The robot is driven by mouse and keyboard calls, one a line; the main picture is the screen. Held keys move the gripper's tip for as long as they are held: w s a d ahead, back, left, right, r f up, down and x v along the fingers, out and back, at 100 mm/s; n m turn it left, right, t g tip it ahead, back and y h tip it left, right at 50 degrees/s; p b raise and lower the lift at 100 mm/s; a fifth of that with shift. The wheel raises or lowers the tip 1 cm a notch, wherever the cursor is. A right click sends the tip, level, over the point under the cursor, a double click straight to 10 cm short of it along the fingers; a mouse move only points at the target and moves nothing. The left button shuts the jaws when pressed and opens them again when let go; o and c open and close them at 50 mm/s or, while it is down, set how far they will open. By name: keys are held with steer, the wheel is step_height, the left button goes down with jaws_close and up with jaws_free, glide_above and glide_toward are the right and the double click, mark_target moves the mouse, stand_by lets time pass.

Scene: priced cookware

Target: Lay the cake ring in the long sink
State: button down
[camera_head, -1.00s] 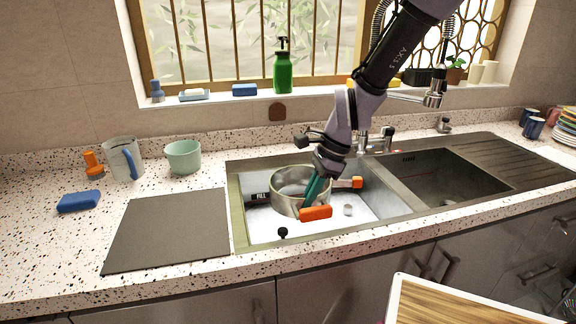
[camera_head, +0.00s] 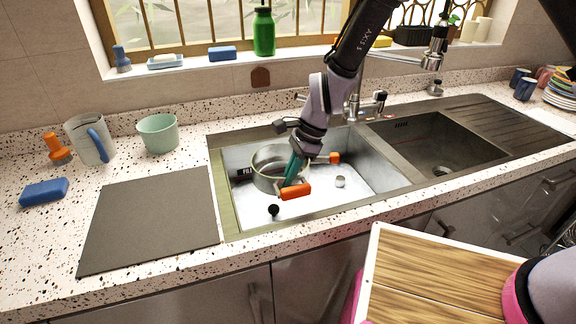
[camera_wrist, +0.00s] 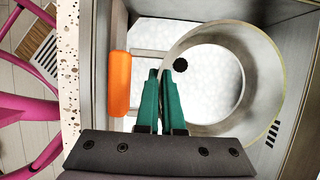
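The cake ring (camera_head: 266,181) is a wide, pale metal hoop inside the left sink basin (camera_head: 345,205). My gripper (camera_head: 291,180) reaches down into that basin at the ring's right side. In the wrist view, its two green fingers (camera_wrist: 160,88) are close together with the near wall of the ring (camera_wrist: 222,128) at their tips, and they look shut on that wall. The ring's open middle shows the white basin floor. I cannot tell whether the ring's lower edge touches the floor.
Orange pieces (camera_head: 295,191) (camera_head: 335,157) are beside the ring in the basin, with a dark round knob (camera_head: 273,210). The right basin (camera_head: 440,150) looks empty. The faucet (camera_head: 375,103) is behind.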

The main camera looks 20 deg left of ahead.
step_height(320, 180, down, 14)
steer(key=shift+r, duration=0.1)
stand_by(0.5)
steer(key=shift+c, duration=2.4)
jaws_free()
steer(key=shift+r, duration=0.1)
step_height(320, 180, up, 14)
steer(key=shift+f, duration=0.1)
steer(key=v, duration=1)
steer(key=shift+d+r, duration=0.2)
steer(key=shift+r, duration=0.15)
